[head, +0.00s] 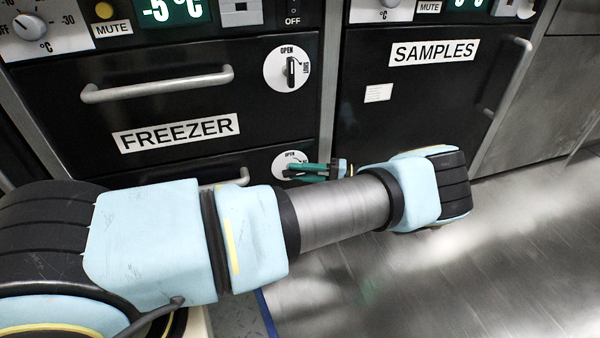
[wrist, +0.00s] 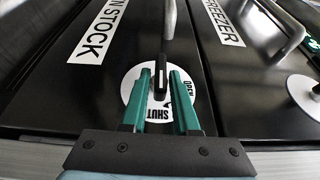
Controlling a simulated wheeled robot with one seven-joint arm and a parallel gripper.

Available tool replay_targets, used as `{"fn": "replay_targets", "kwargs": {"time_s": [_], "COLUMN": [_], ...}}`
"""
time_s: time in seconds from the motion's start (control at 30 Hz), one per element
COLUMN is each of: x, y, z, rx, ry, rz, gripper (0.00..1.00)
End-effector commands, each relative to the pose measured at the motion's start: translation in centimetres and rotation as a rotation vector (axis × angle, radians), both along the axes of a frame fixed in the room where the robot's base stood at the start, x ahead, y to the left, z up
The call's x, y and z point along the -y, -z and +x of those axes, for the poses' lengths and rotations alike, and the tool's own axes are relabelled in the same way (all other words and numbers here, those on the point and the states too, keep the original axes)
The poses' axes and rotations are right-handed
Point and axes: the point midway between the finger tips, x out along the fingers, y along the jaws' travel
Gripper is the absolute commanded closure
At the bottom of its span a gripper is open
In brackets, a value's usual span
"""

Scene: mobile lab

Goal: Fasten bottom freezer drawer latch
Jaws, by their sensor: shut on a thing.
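The bottom drawer's latch is a round white dial (wrist: 133,85) marked OPEN and SHUT with a black knob (wrist: 161,76) at its middle. My gripper (wrist: 161,72) has its green fingers on both sides of this knob and is shut on it. In the wrist view the knob lies lengthwise toward the SHUT word. In the head view the dial (head: 281,160) is partly covered by my green fingers (head: 292,170). The bottom drawer (wrist: 120,75) is labelled IN STOCK in the wrist view and looks closed; my arm hides most of it in the head view.
The FREEZER drawer (head: 60,110) above has a bar handle (head: 158,84) and its own latch (head: 290,70), whose knob stands upright toward OPEN. The SAMPLES door (head: 400,120) is to the right. The metal floor (head: 510,240) at right is clear.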

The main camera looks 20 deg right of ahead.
Motion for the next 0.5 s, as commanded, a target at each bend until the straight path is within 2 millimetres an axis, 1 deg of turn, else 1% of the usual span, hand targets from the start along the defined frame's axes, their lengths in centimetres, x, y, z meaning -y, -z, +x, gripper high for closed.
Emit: {"fn": "replay_targets", "kwargs": {"time_s": [0.13, 0.17, 0.3, 0.33, 0.5], "x": [-0.21, -0.21, -0.18, -0.17, -0.11], "y": [0.08, 0.08, 0.06, 0.06, 0.04], "z": [0.02, 0.02, 0.01, 0.00, 0.01], "rx": [-0.001, -0.001, -0.001, -0.001, -0.001], "ry": [-0.005, -0.005, -0.004, -0.004, -0.003], "rz": [0.002, 0.002, 0.002, 0.000, 0.000], "gripper": [1.00, 0.70, 0.54, 0.53, 0.53]}}
